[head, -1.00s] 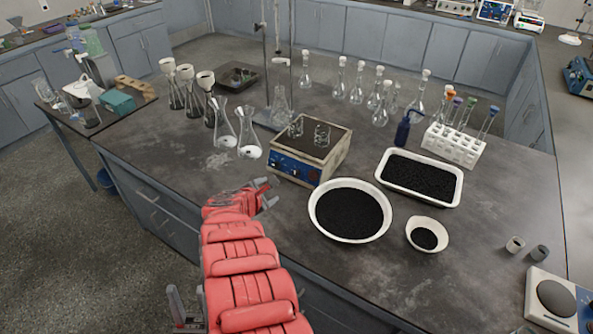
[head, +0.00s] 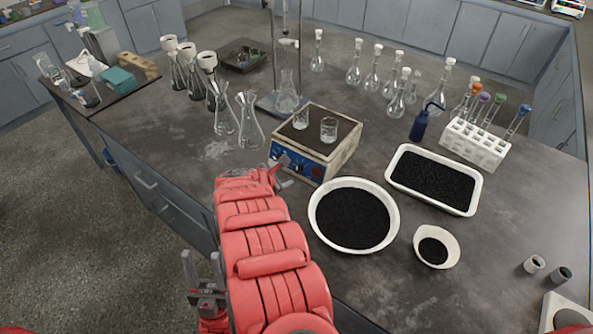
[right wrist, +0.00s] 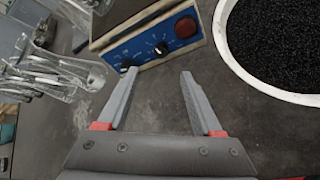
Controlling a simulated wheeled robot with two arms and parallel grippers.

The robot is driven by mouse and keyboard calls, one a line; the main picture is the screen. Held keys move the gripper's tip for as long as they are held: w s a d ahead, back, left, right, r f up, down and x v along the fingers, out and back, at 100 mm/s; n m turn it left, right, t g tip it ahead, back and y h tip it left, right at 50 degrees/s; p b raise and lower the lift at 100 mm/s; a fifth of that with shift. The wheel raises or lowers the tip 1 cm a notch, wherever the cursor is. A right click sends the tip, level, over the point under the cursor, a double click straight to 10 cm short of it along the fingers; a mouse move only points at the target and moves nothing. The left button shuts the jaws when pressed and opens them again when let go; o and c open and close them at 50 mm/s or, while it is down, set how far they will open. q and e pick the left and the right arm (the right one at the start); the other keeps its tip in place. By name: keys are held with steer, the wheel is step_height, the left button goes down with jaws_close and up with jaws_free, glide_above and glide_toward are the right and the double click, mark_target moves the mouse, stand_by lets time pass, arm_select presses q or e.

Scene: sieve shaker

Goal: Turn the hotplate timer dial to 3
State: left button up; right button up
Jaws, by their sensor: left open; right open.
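The hotplate (head: 340,152) stands on the bench with its blue front panel towards me. My left gripper (head: 206,277) is open, low and off the bench's front edge.
Two small glass beakers (head: 329,130) stand on the hotplate. A large white bowl of black grains (head: 394,222) is close to its right, with a white tray (head: 478,195) beyond. Conical flasks (head: 251,128) stand close to its left.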

mark_target(297, 170)
steer(key=b+x, duration=0.3)
steer(key=x, duration=0.8)
steer(key=shift+f+b, duration=0.2)
steer(key=shift+b, duration=0.2)
steer(key=shift+w+d+f+b, duration=0.2)
steer(key=shift+w+f+b, duration=0.15)
steer(key=shift+w+b, duration=0.1)
jaws_close()
